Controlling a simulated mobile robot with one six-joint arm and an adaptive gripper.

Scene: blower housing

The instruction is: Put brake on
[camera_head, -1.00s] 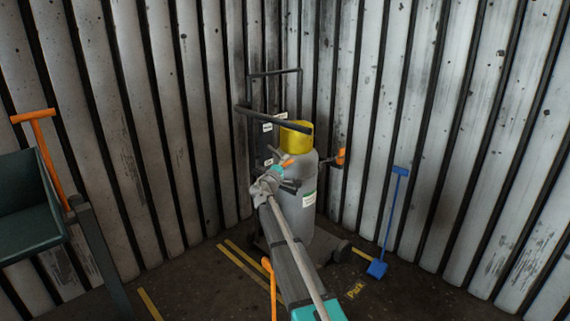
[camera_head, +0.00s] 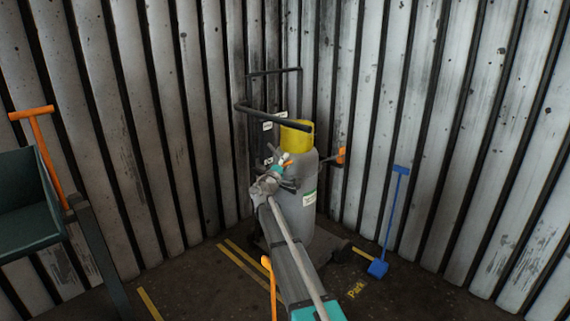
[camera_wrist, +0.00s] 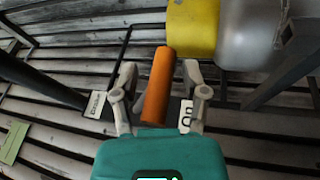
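An orange brake lever (camera_wrist: 160,80) stands out from a dark panel in the wrist view. My gripper (camera_wrist: 160,88) is open, with one finger on each side of the lever. Gaps show between the lever and both fingers, so it is not gripped. White labels sit on the panel at the left (camera_wrist: 97,104) and at the right (camera_wrist: 186,115), the right one partly hidden by a finger. In the head view my gripper (camera_head: 281,157) is at the cart (camera_head: 268,153) beside the gas cylinder (camera_head: 299,205), and my arm hides much of the lever area.
A yellow cylinder cap (camera_head: 296,136) and the cart's black handle (camera_head: 272,116) are close to my gripper. A blue shovel (camera_head: 388,225) leans at the right wall. A dark green bin (camera_head: 25,205) and orange-handled tool (camera_head: 45,150) stand left. Floor between is open.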

